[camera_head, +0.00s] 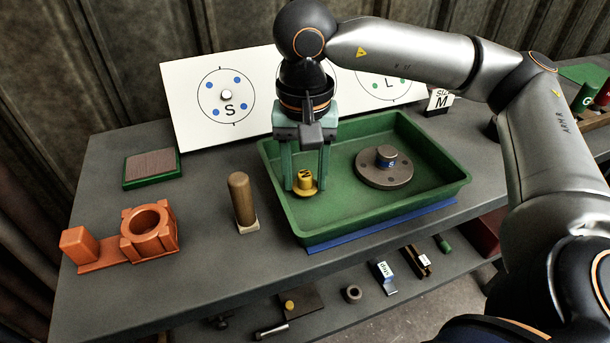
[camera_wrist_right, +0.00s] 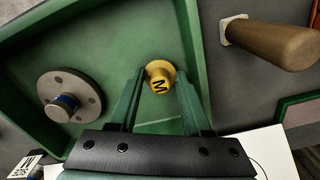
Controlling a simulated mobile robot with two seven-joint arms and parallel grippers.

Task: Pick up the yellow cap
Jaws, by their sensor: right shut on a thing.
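The yellow cap (camera_head: 305,182) is in the left part of the green tray (camera_head: 440,187). It has a wider lower rim, and in the right wrist view the cap (camera_wrist_right: 160,76) shows a dark letter M. My right gripper (camera_head: 305,188) comes down from above with its two green fingers on either side of the cap. It is shut on the cap, and the right wrist view shows the cap between the fingertips (camera_wrist_right: 161,82). I cannot tell whether the cap touches the tray floor. My left gripper is not in view.
A round grey flange (camera_head: 385,170) with a blue-banded hub lies in the tray's right part. A wooden-handled tool (camera_head: 241,200) stands left of the tray. An orange fixture (camera_head: 148,230) is farther left. A white board (camera_head: 205,130) stands behind. Small parts lie on the lower shelf.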

